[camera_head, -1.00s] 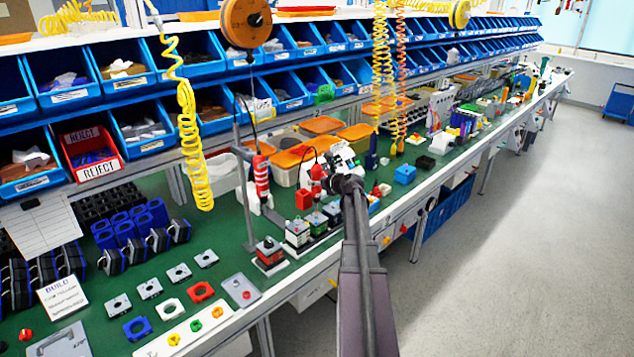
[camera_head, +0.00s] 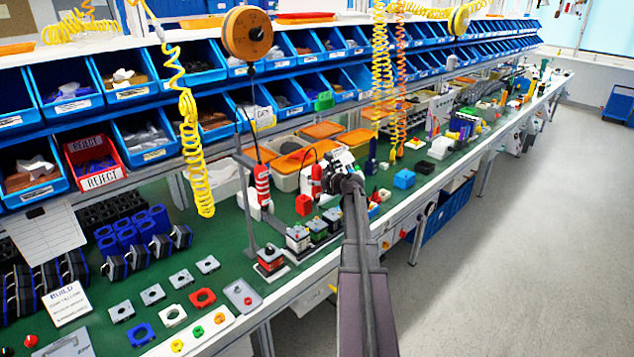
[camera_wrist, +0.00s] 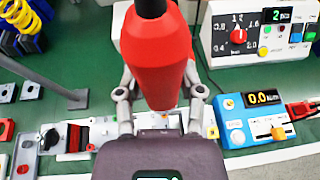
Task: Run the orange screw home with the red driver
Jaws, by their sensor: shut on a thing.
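The red driver (camera_wrist: 158,60) has a red body and a black upper end and fills the middle of the wrist view. My gripper (camera_wrist: 160,104) is shut around it, one finger on each side. In the head view the driver (camera_head: 316,181) hangs upright from a dark cable beside my gripper (camera_head: 331,179), above the row of small boxes. The driver's lower tip is hidden behind its body and my gripper.
A second red driver (camera_head: 262,186) hangs by a grey stand to the left. A blue meter reading 0.0 (camera_wrist: 252,118) and a white box with a red knob (camera_wrist: 252,36) stand to the right. Small boxes (camera_head: 298,238) line the bench's front edge.

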